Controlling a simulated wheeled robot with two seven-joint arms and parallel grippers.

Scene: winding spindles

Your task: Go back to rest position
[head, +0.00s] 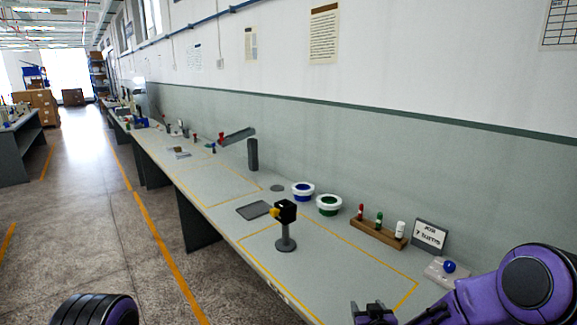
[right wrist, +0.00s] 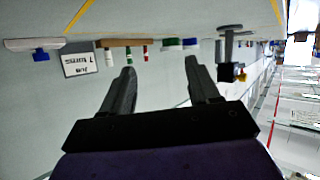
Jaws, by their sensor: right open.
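My right gripper (head: 373,312) is low at the right of the head view, over the front of the bench. In the right wrist view, which is upside down, its two fingers (right wrist: 160,70) stand apart with nothing between them. A winding spindle (head: 286,240) stands upright on the bench, with a black head and a yellow knob; it also shows in the right wrist view (right wrist: 228,50). The right gripper is apart from it. A dark rounded part of my left arm shows at bottom left; my left gripper is not in view.
A wooden rack (head: 377,233) holds red, green and white pegs. Beside it are a sign (head: 429,236) reading "JOB 7 turns" and a blue knob (head: 449,267) on a pale base. Blue-centred (head: 303,192) and green-centred (head: 329,206) white bowls and a dark pad (head: 254,209) lie farther left.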

